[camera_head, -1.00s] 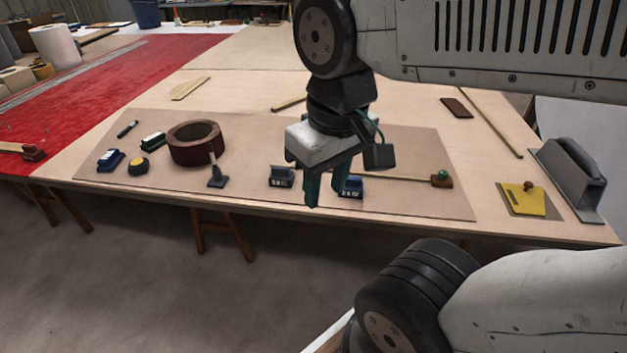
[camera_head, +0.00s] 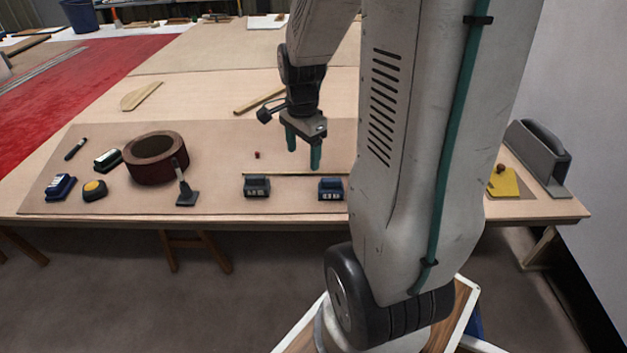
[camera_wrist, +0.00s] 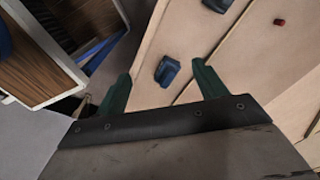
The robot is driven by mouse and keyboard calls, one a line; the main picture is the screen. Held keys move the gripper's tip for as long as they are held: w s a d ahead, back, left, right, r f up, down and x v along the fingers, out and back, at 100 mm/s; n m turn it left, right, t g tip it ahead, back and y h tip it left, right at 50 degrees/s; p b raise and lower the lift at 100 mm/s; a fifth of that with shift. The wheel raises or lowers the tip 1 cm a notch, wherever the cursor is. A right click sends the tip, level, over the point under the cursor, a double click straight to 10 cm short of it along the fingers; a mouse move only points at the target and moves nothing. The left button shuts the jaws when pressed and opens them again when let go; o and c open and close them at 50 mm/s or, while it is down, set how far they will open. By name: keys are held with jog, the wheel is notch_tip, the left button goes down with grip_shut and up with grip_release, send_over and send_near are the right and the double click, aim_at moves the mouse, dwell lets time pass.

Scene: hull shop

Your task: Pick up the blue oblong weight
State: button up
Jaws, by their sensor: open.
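A blue oblong block (camera_head: 331,188) with pale markings on its front lies near the front edge of the brown mat, just left of my arm. A darker, blue-grey block (camera_head: 257,186) of similar form lies to its left. My gripper (camera_head: 304,158) is open and empty, above the mat and apart from both blocks. In the wrist view, the blue block (camera_wrist: 167,70) shows between the two green fingers (camera_wrist: 162,75), below them. The other block (camera_wrist: 217,4) is partly cut off at the top edge.
A thin rod (camera_head: 290,174) lies behind the blocks, with a small red piece (camera_head: 257,155) beyond. Left are a scraper-like tool (camera_head: 184,190), a brown ring (camera_head: 155,160), a yellow-topped item (camera_head: 94,190) and another blue item (camera_head: 60,187). My arm hides the mat's right part.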

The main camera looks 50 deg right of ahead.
aim_at(331, 179)
jog(key=d+f+m, duration=0.2)
jog(key=d+f, duration=0.1)
jog(key=s+d+f+m, duration=0.1)
jog(key=d+f+m, duration=0.4)
jog(key=d+f, duration=0.1)
jog(key=d, duration=0.1)
jog(key=shift+s+f+m, duration=0.35)
jog(key=shift+m, duration=0.05)
notch_tip(331, 179, down, 8)
jog(key=shift+w+r, duration=0.1)
jog(key=shift+r, duration=0.05)
grip_shut()
jog(key=shift+r, duration=0.15)
